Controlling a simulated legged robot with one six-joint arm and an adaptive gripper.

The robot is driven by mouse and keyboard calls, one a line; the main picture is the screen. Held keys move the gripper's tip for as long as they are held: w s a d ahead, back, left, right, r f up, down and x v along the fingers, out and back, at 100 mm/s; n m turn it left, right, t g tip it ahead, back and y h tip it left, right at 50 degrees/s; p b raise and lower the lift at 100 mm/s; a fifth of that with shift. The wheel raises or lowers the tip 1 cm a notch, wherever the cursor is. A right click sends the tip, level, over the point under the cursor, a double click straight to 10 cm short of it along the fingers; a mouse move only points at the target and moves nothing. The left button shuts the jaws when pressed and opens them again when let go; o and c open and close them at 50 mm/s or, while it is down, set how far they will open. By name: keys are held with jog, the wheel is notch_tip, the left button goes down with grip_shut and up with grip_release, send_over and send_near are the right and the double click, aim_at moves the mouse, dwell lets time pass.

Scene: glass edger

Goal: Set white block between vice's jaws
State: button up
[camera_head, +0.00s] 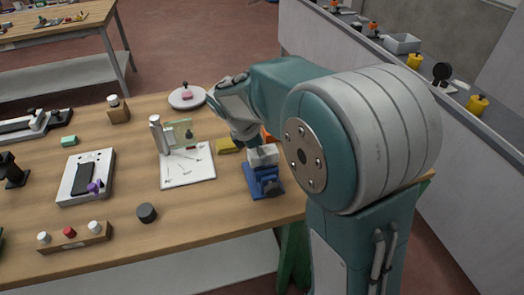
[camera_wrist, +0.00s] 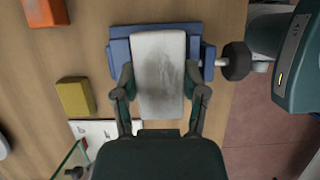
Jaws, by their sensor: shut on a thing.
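The white block (camera_wrist: 158,75) is a pale rectangular piece between my gripper's fingers (camera_wrist: 161,90) in the wrist view. It lies over the blue vice (camera_wrist: 118,47), which shows on both sides of it. In the head view the vice (camera_head: 262,184) stands near the table's right edge, and the white block (camera_head: 264,156) is at its top. My gripper (camera_head: 250,141) reaches down from above and is shut on the block. The block hides the vice's jaws in the wrist view, so I cannot tell whether it is seated between them or just above.
A yellow block (camera_head: 227,146) and an orange block (camera_wrist: 46,12) lie close to the vice. A white board (camera_head: 188,168) with a glass plate (camera_head: 180,132) stands to the left. The vice's dark handle (camera_wrist: 237,61) sticks out toward the table edge.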

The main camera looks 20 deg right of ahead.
jog(key=shift+f, duration=0.65)
jog(key=o, duration=1.2)
jog(key=shift+r, duration=0.1)
jog(key=v, duration=1.1)
jog(key=shift+a+r, duration=0.25)
jog(key=shift+r, duration=0.1)
jog(key=s+d+m+t+y, duration=0.1)
jog(key=s+m+t, duration=0.1)
jog(key=s+m, duration=0.4)
jog(key=s+d+m+t+y, duration=0.1)
jog(key=s+d+m+y, duration=0.1)
jog(key=s+m, duration=0.4)
jog(key=s+d+m+t+y, duration=0.1)
jog(key=s+m+t, duration=0.1)
jog(key=s+m, duration=0.4)
jog(key=shift+s+d+f+t+y, duration=0.15)
jog(key=shift+s+f, duration=0.05)
jog(key=shift+s, duration=0.5)
jog(key=shift+s+d+f+t+y, duration=0.15)
jog(key=shift+s+d, duration=0.05)
jog(key=shift+s, duration=0.5)
